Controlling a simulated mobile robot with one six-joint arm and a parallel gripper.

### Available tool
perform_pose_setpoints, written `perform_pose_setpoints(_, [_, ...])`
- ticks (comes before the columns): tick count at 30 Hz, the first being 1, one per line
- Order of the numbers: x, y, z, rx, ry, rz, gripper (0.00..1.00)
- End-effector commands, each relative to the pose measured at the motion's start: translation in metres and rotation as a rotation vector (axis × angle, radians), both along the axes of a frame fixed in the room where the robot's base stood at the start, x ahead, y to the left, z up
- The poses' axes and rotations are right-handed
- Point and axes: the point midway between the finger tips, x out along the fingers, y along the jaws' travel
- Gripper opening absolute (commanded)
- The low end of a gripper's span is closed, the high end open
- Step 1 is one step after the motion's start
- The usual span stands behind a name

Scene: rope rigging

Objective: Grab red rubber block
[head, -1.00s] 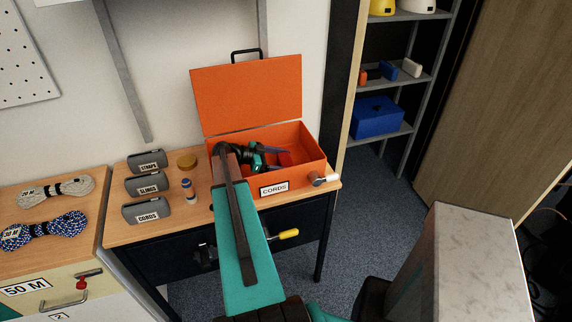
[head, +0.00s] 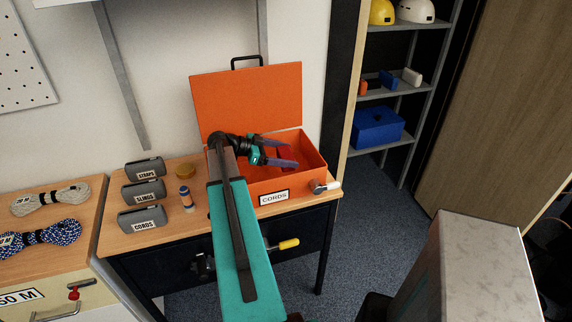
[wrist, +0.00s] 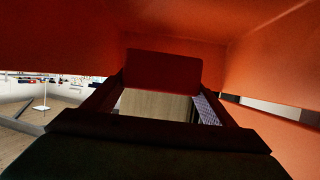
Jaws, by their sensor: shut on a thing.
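The red rubber block (head: 286,153) sits between the two finger ends of my gripper (head: 292,156), inside the open orange box labelled CORDS (head: 305,180). In the wrist view the dark red block (wrist: 163,70) spans the space between my finger ends (wrist: 162,88), with orange walls around it. My gripper is shut on the block. The fingers point to the right and show near the box's rim height. The head view does not show clearly how far the block is from the box floor.
The box's lid (head: 247,97) stands open behind my gripper. A shelf with a blue box (head: 375,130) is at the right.

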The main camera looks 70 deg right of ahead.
Motion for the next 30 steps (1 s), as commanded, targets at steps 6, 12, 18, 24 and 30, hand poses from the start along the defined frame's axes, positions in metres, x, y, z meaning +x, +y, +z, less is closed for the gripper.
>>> perform_pose_setpoints(6, [0.0,0.0,0.02,-0.002,0.0,-0.001,0.47])
perform_pose_setpoints(12, [0.0,0.0,0.028,-0.001,0.0,0.0,0.47])
perform_pose_setpoints(18, [0.0,0.0,0.029,-0.001,0.001,0.0,0.47])
perform_pose_setpoints(24, [0.0,0.0,0.029,-0.001,0.0,0.0,0.47])
perform_pose_setpoints(30, [0.0,0.0,0.029,-0.001,0.001,-0.001,0.47])
